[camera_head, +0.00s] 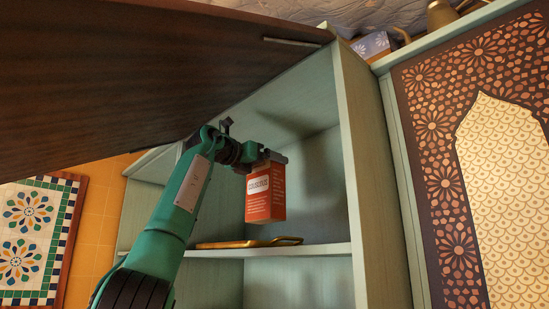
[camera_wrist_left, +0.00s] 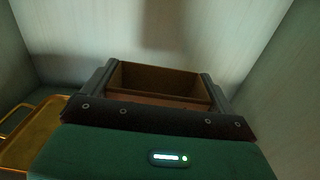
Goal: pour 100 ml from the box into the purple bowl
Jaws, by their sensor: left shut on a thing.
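An orange-red box (camera_head: 265,196) with a white label hangs upright inside an open pale green cabinet. My left gripper (camera_head: 268,158) is shut on the upper part of the box and holds it above the shelf. In the left wrist view the top of the box (camera_wrist_left: 160,80) is between the two fingers of the gripper (camera_wrist_left: 155,92). The purple bowl is not in view. My right gripper is not in view.
A yellow tray with a handle (camera_head: 240,244) lies on the cabinet shelf (camera_head: 310,250) below the box. A dark raised door panel (camera_head: 150,80) covers the upper left. The cabinet's right side wall (camera_head: 368,170) stands close by.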

